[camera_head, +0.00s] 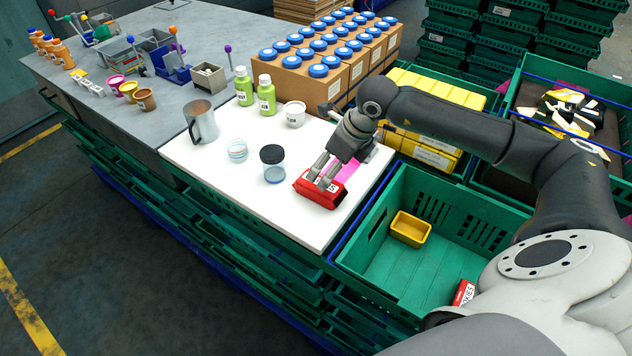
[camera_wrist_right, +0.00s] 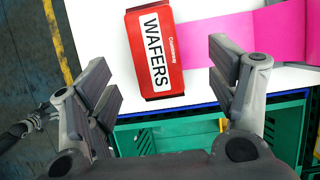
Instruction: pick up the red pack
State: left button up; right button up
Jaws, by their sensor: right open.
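The red pack (camera_head: 320,190), labelled WAFERS, lies on the white tabletop near its front right edge. In the right wrist view the red pack (camera_wrist_right: 155,50) shows ahead of the fingers, label facing the camera. My right gripper (camera_head: 325,176) is open and reaches down at the pack in the head view. In the wrist view the right gripper (camera_wrist_right: 162,72) has its fingers spread to either side, with the pack in the gap's line; contact cannot be told. A dark gripper-like part (camera_wrist_right: 28,122), probably my left gripper, shows small at the wrist view's left edge.
A magenta strip (camera_head: 345,170) lies beside the pack. A dark-lidded jar (camera_head: 273,164), a clear cup (camera_head: 237,150) and a metal mug (camera_head: 201,122) stand to the left. A green crate (camera_head: 385,222) on the right holds a yellow tub (camera_head: 409,229) and another red pack (camera_head: 463,293).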

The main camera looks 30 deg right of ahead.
jog(key=shift+a+f, duration=0.15)
jog(key=shift+f, duration=0.6)
jog(key=shift+w+a+f, duration=0.1)
jog(key=shift+w+f, duration=0.05)
jog(key=shift+f, duration=0.1)
jog(key=p+x, duration=0.2)
jog(key=x, duration=0.2)
jog(key=shift+a+f+p, duration=0.1)
jog(key=shift+a+p, duration=0.1)
jog(key=shift+p, duration=0.15)
jog(key=shift+f, duration=0.5)
pick_arm(q)
jog(key=r, duration=0.1)
jog(key=s+r, duration=0.1)
jog(key=shift+s+r, duration=0.3)
jog(key=shift+r, duration=0.05)
pick_arm(e)
jog(key=shift+f, duration=0.1)
pick_arm(q)
jog(key=shift+f+b, duration=0.3)
jog(key=shift+b, duration=0.1)
pick_arm(e)
jog(key=shift+f, duration=0.15)
pick_arm(q)
jog(key=shift+w, duration=0.15)
pick_arm(e)
jog(key=c, duration=1.2)
